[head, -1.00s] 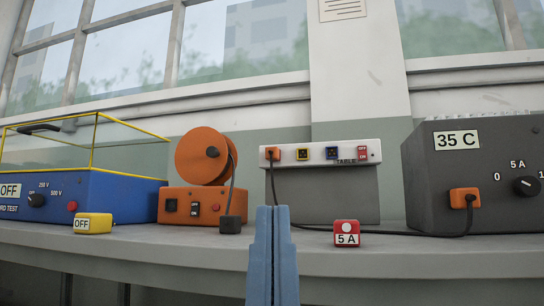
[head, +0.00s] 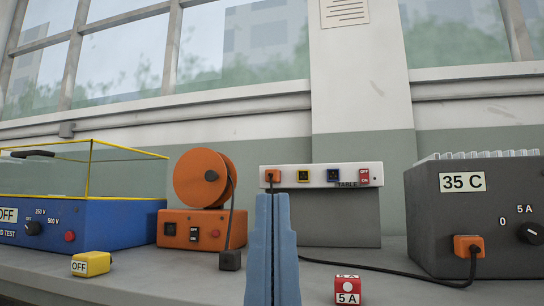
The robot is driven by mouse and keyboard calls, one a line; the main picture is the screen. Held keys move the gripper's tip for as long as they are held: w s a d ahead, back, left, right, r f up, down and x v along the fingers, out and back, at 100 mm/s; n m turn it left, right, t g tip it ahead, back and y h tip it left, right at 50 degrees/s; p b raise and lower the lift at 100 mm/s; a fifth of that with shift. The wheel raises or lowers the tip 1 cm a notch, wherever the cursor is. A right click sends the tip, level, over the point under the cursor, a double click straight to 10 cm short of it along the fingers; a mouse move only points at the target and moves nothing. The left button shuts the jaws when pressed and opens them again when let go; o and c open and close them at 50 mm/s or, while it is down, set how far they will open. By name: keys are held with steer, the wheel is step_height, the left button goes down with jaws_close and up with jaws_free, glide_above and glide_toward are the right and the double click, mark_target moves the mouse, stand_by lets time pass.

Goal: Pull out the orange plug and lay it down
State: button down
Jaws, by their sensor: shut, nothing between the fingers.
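One orange plug (head: 272,175) sits in the left socket of the white strip (head: 350,177) on a grey stand. Another orange plug (head: 468,246) sits in the front of the dark grey box marked 35 C (head: 427,235) at right. A black cable (head: 400,271) runs along the bench from that box plug and passes behind my gripper. My blue gripper (head: 272,200) is upright, fingers shut and empty, in front of the strip, with its tips a little below the strip plug in the picture. It hides most of the cable below that plug.
A red 5 A block (head: 347,290) and a yellow OFF block (head: 91,263) stand at the front of the grey bench. An orange reel unit (head: 203,180), its dark hanging block (head: 230,260) and a blue tester (head: 80,225) stand left. Bare bench (head: 185,280) lies between.

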step_height(320, 180, up, 24)
steer(key=p, duration=2)
steer(key=shift+f+p, duration=0.25)
steer(key=shift+p, duration=0.1)
